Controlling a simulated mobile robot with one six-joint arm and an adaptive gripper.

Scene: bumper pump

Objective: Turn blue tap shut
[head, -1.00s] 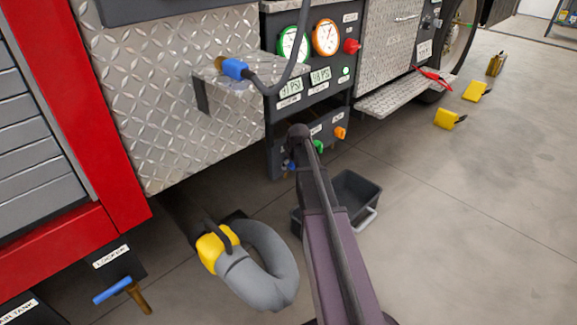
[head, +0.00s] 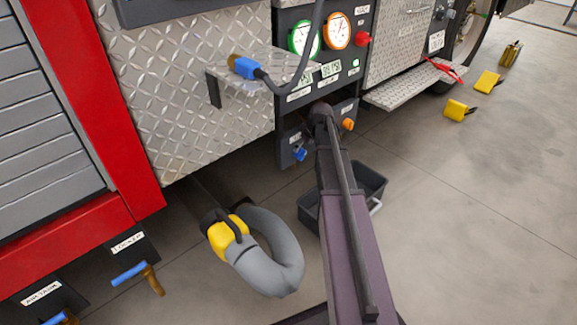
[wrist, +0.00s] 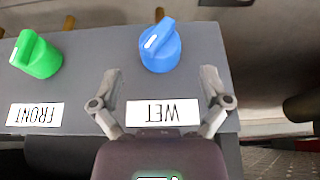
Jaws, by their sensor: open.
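The blue tap (wrist: 160,46) is a ridged knob with a white mark, on a grey panel above an upside-down label, WET. It also shows in the head view (head: 299,153), low on the truck's pump panel, left of my arm. In the wrist view my gripper (wrist: 161,76) is open and empty. Its two fingers point at the panel on either side of the WET label, with the blue tap between and just beyond the tips. I see no contact with the tap. In the head view my arm hides the gripper.
A green tap (wrist: 37,55) labelled FRONT sits left of it in the wrist view. An orange tap (head: 348,125) is right of my arm. Blue-handled valves hang by the LOCKER (head: 130,274) and AIR TANK labels. A grey hose (head: 268,262) and dark bin (head: 371,181) are below.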

